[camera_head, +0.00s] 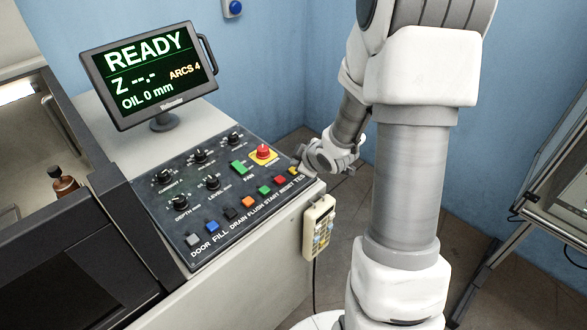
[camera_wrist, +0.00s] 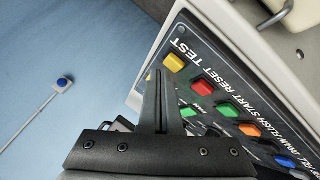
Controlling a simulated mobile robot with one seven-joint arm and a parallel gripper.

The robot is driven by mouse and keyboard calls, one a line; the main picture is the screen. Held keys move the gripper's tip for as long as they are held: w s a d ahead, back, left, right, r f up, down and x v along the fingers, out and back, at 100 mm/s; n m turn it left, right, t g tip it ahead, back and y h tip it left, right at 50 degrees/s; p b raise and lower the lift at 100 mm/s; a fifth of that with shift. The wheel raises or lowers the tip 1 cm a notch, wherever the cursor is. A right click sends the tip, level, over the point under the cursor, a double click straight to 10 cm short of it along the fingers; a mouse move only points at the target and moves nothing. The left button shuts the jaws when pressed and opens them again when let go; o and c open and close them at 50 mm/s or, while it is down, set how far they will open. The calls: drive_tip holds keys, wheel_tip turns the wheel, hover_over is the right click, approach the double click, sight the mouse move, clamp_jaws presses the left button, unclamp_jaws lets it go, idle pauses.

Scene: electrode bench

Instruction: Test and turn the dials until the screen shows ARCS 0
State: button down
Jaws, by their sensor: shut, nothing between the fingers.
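The screen (camera_head: 147,70) reads READY, Z --.-, ARCS 4 and OIL 0 mm. Several black dials sit on the dark control panel: one labelled DEPTH (camera_head: 180,202), one labelled LEVEL (camera_head: 212,182), and a back row with a left dial (camera_head: 163,177), a middle dial (camera_head: 200,156) and a right dial (camera_head: 234,139). Their small labels are hard to read. The yellow TEST button (camera_wrist: 174,62) is at the panel's right end. My gripper (camera_wrist: 158,76) is shut and empty, its fingertips close beside that button; I cannot tell whether they touch it.
A row of coloured buttons, including red RESET (camera_wrist: 202,87) and green START (camera_wrist: 228,109), runs along the panel's front. A red emergency knob (camera_head: 263,151) stands up nearby. A beige handset (camera_head: 318,228) hangs on the front side. A brown bottle (camera_head: 63,184) stands at left.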

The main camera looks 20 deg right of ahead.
sight(297, 174)
drive_tip(key=shift+f+b, duration=0.45)
idle(0.3)
drive_tip(key=shift+r, duration=0.1)
drive_tip(key=shift+r+p, duration=0.85)
wheel_tip(297, 174, up, 6)
drive_tip(key=p, duration=0.5)
idle(0.6)
